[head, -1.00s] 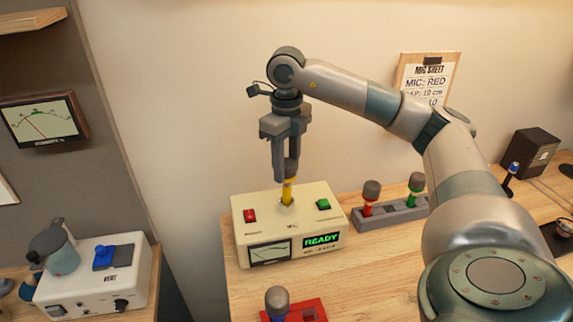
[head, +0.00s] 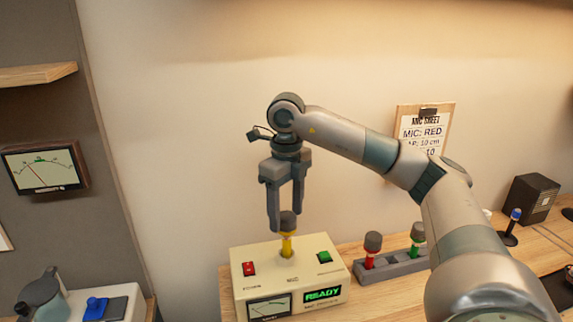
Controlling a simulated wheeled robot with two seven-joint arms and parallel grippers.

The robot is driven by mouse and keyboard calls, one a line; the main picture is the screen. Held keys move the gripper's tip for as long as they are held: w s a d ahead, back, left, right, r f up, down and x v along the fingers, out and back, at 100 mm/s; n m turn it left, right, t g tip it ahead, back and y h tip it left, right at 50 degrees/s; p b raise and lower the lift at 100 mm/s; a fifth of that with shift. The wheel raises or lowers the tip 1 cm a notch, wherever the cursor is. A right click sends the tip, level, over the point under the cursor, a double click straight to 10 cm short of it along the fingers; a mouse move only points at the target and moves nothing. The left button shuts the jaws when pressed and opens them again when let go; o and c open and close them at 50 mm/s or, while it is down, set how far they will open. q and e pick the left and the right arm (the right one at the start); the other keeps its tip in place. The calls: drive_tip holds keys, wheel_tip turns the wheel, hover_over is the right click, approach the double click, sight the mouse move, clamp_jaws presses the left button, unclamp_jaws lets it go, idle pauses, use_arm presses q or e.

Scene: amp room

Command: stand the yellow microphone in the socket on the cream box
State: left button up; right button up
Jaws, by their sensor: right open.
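The yellow microphone (head: 287,244) stands upright in the socket on top of the cream box (head: 310,268), its dark grey head showing above the yellow body. My right gripper (head: 287,222) is open above the box, its fingers pointing down around or just beside the microphone's head. Whether a finger touches the head cannot be told. The socket itself is mostly hidden by the microphone's foot. The box has a red switch, a green switch, a meter and a green display reading READY. My left gripper is not in view.
A grey rack (head: 395,264) to the right of the box holds a red microphone (head: 371,249) and a green microphone (head: 417,238). A blue microphone (head: 513,222) stands farther right near a dark speaker (head: 531,198). A sheet on a clipboard (head: 422,133) hangs on the wall.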

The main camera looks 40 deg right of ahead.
wheel_tip(320, 180, up, 16)
drive_tip(key=p, duration=0.2)
drive_tip(key=shift+f, duration=0.15)
idle(0.6)
drive_tip(key=shift+f, duration=0.1)
idle(1.0)
